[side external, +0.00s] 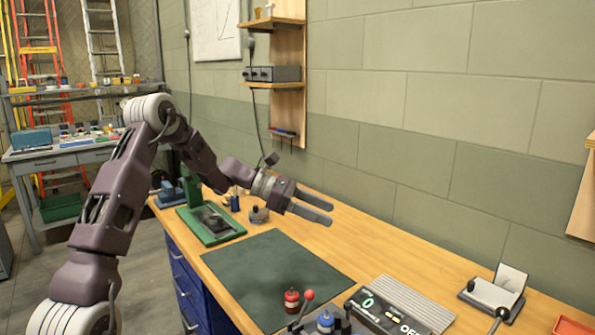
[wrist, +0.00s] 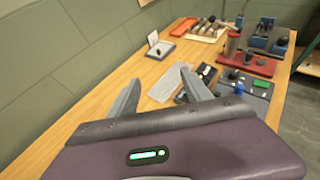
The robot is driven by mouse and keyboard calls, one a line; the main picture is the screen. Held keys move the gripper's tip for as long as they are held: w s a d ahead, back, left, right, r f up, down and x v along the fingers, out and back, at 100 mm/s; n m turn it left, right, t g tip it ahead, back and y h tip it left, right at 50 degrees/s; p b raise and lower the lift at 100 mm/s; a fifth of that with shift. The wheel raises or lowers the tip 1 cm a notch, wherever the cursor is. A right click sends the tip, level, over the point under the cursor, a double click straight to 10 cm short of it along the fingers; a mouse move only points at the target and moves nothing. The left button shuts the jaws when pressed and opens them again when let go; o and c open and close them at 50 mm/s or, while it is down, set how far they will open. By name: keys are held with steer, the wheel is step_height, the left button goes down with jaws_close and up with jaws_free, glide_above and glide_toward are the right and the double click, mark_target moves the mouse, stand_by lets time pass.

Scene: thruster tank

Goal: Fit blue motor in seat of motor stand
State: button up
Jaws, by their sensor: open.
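A blue round part (side external: 325,320), likely the blue motor, sits on a dark fixture at the bottom edge of the side view; a blue part (wrist: 239,88) also shows in the wrist view. A green stand (side external: 210,226) with a dark block on it, possibly the motor stand, is at left. I cannot make out its seat.
A red part (side external: 291,297) and a red-knobbed lever stand beside the blue part. A dark green mat (side external: 275,270) is largely clear. A display box and ribbed plate (side external: 412,300) lie to the right. A small dark round object (side external: 259,214) stands below my gripper's wrist.

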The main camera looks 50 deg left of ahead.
mark_target(314, 290)
step_height(314, 290, down, 20)
steer(key=shift+f, duration=0.25)
steer(key=shift+s+a, duration=0.35)
steer(key=shift+a, duration=0.2)
steer(key=v, duration=0.4)
steer(key=r+v, duration=0.1)
steer(key=v, duration=0.1)
steer(key=shift+s+d, duration=0.25)
steer(key=shift+d, duration=0.1)
step_height(314, 290, up, 28)
steer(key=d+m, duration=0.1)
steer(key=d, duration=0.1)
steer(key=shift+s+d+g, duration=0.15)
steer(key=shift+s+g, duration=0.1)
steer(key=shift+g, duration=0.15)
steer(key=shift+d, duration=0.1)
